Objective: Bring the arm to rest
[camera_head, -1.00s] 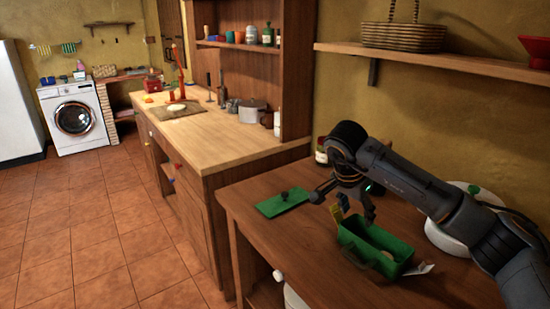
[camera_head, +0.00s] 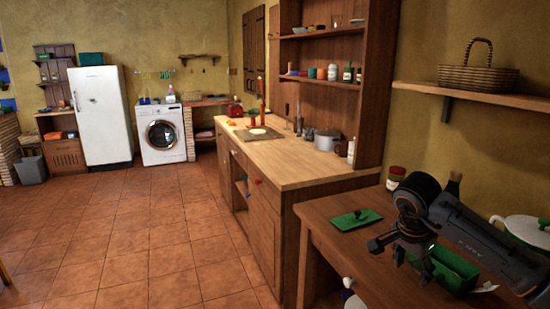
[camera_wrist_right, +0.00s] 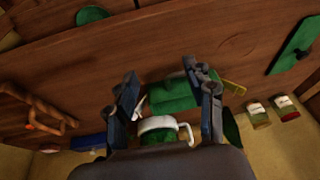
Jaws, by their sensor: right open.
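My right arm comes in from the right in the head view. Its gripper (camera_head: 402,258) is open and empty above the wooden table, just left of an open green box (camera_head: 461,270). In the right wrist view the gripper (camera_wrist_right: 162,77) has its two fingers spread, with the green box (camera_wrist_right: 175,94) beyond and between them. The arm partly hides the box in the head view. My left gripper is in neither view.
A green lid (camera_head: 356,219) lies on the table left of the gripper. A white pot (camera_head: 526,234) and jars (camera_head: 396,177) stand towards the wall. A wooden counter (camera_head: 285,158) adjoins the table. The tiled floor (camera_head: 130,245) at left is clear.

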